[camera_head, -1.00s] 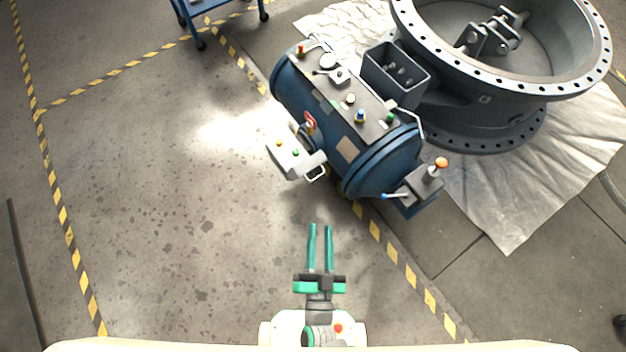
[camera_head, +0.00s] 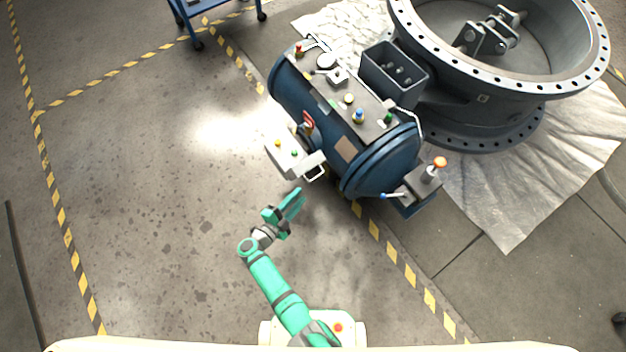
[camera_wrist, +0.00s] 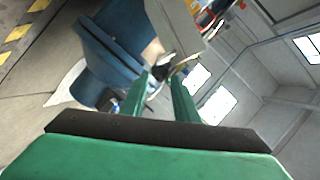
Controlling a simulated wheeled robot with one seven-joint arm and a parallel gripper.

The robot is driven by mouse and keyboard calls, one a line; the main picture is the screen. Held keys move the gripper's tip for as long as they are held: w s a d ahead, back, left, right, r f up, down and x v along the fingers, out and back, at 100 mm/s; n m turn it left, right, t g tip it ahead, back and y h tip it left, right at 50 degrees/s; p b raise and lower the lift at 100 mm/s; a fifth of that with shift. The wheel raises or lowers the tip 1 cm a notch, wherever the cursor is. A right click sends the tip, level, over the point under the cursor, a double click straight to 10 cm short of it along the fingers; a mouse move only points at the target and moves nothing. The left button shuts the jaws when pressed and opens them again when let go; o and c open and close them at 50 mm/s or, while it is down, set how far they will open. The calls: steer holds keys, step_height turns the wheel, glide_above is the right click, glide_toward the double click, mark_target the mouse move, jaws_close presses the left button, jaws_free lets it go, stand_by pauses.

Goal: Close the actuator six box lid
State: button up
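The blue cylindrical actuator (camera_head: 330,120) lies beside the large grey valve. A light grey box (camera_head: 283,157) with a yellow and a green button is on its near side. A grey flap with a white U-shaped handle (camera_head: 316,173) sticks out at that box's right end; I take it for the lid, standing open. My gripper (camera_head: 297,196) is just below and left of the handle, apart from it. In the wrist view my gripper (camera_wrist: 160,88) has its two green fingers apart with nothing clearly between them. The grey box (camera_wrist: 178,25) shows beyond the fingertips, and the actuator (camera_wrist: 115,45) is to its left.
An open-topped dark grey box (camera_head: 395,72) sits between the actuator and the valve (camera_head: 500,100). A lever unit with an orange knob (camera_head: 438,163) projects at the actuator's right end. A blue cart (camera_head: 215,12) stands at the back. The floor to the left is clear.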

mark_target(307, 171)
steer(key=x, duration=1)
steer(key=shift+w+f, duration=0.2)
steer(key=shift+f, duration=0.1)
steer(key=shift+d, duration=0.1)
jaws_close()
